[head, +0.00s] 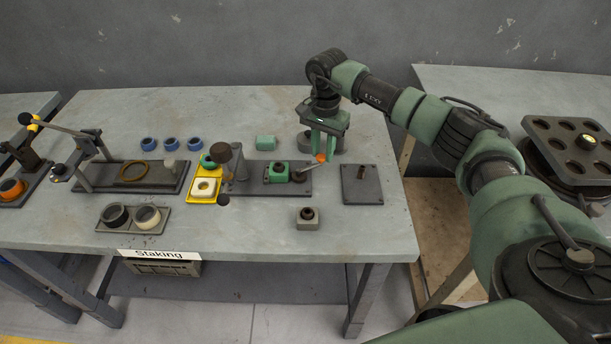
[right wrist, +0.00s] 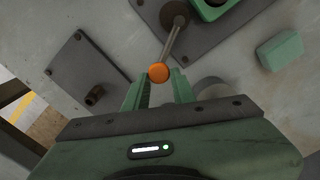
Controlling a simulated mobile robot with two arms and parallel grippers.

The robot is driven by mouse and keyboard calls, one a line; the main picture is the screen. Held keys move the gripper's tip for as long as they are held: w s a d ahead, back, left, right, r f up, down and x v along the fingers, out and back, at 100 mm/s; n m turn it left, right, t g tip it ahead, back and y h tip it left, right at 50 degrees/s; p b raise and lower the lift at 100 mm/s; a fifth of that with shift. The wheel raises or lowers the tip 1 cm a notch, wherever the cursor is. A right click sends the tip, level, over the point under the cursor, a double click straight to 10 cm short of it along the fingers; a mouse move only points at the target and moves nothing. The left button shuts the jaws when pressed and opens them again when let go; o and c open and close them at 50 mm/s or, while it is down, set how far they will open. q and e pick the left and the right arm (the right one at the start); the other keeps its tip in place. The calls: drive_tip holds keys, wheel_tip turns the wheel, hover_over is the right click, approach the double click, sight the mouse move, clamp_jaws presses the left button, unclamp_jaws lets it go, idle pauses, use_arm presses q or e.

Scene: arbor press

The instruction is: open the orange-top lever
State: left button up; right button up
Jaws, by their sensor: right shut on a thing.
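The lever (right wrist: 175,40) is a thin grey rod with an orange ball top (right wrist: 158,72), rising from a dark round pivot on a dark baseplate. In the head view the orange top (head: 320,158) is at the right end of that plate. My right gripper (head: 322,150) reaches down over it from above. In the right wrist view its green fingers (right wrist: 159,88) stand on both sides of the orange top, shut on it. The exact contact is partly hidden by the fingers. My left gripper is not in view.
A green block fixture (head: 277,172) sits on the plate left of the lever. A separate dark plate with a peg (head: 361,190) lies to the right. The table's front right is clear.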

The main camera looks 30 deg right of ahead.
drive_tip(key=shift+w+a, duration=0.15)
drive_tip(key=shift+w, duration=0.5)
drive_tip(key=shift+w+b, duration=0.1)
drive_tip(key=shift+b, duration=0.25)
drive_tip(key=shift+w, duration=0.35)
drive_tip(key=shift+r, duration=0.1)
drive_tip(key=o, duration=0.9)
drive_tip(key=shift+w, duration=0.1)
